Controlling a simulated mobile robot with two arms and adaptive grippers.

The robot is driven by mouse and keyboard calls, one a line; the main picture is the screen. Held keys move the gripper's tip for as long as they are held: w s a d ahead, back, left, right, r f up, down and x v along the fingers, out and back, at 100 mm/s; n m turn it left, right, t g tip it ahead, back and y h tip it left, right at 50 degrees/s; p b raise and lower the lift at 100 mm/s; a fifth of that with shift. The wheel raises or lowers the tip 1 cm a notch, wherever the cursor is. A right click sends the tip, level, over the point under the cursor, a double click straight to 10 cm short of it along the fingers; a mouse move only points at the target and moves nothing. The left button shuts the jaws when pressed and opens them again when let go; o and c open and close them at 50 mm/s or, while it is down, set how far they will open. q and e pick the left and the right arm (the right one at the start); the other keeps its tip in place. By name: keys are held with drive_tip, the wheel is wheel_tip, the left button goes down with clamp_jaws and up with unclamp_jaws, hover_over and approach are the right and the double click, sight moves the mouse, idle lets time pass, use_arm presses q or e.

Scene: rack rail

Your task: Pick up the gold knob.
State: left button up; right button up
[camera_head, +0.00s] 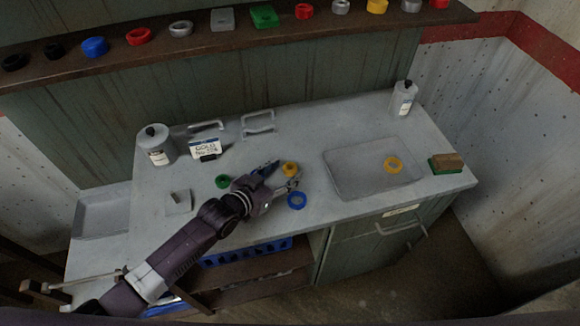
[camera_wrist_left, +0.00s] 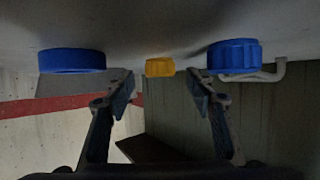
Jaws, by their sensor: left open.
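The gold knob (camera_head: 290,169) stands on the grey counter, just ahead of my left gripper (camera_head: 285,173). In the left wrist view, which looks upside down, the gold knob (camera_wrist_left: 160,67) shows in the gap between the two fingertips (camera_wrist_left: 160,86), apart from both. My left gripper is open and empty, low over the counter. A blue ring (camera_head: 297,200) lies close to the near finger; a blue ring (camera_wrist_left: 72,61) shows left in the wrist view. A ribbed blue knob (camera_wrist_left: 235,56) shows right there, mostly hidden by the gripper in the head view.
A green ring (camera_head: 222,181) lies left of the gripper. A yellow ring (camera_head: 393,164) lies in the sunken basin (camera_head: 350,182). A white label card (camera_head: 205,146), two bottles (camera_head: 157,146) (camera_head: 404,98) and a brown-green block (camera_head: 446,163) stand around. A shelf (camera_head: 200,45) holds several coloured parts.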

use_arm(q)
drive_tip(key=shift+x, duration=0.85)
drive_tip(key=c, duration=1.2)
drive_tip(key=shift+r, duration=0.1)
drive_tip(key=shift+c, duration=0.2)
